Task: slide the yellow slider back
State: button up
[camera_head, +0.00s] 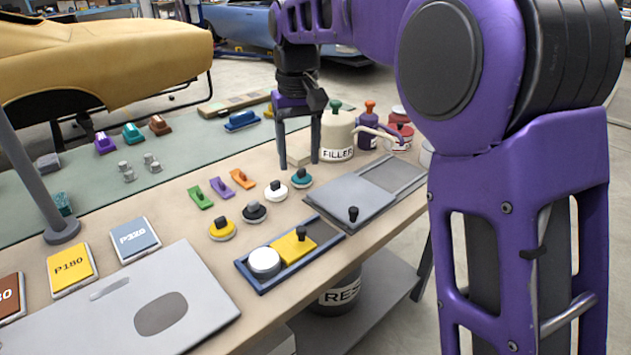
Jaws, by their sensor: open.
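The yellow slider (284,252) is a flat plate with a small black knob. It sits in a blue-rimmed tray (247,278) near the front edge of the bench.
A grey sliding plate with a black knob (345,197) lies right of the tray. Round knobbed pads (254,212) and coloured small blocks (221,188) lie behind it. A large grey panel (130,305) covers the front left. Bottles and cans stand back right.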

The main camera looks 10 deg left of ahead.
aim_at(301, 228)
jog(key=f+b, duration=0.1)
jog(key=f, duration=0.5)
jog(key=w+f+b, duration=0.1)
jog(key=f, duration=0.5)
jog(key=f+b, duration=0.1)
jog(key=f, duration=0.6)
jog(key=shift+w+a, duration=0.15)
jog(key=shift+a, duration=0.05)
jog(key=shift+c, duration=0.4)
jog(key=shift+r, duration=0.1)
grip_shut()
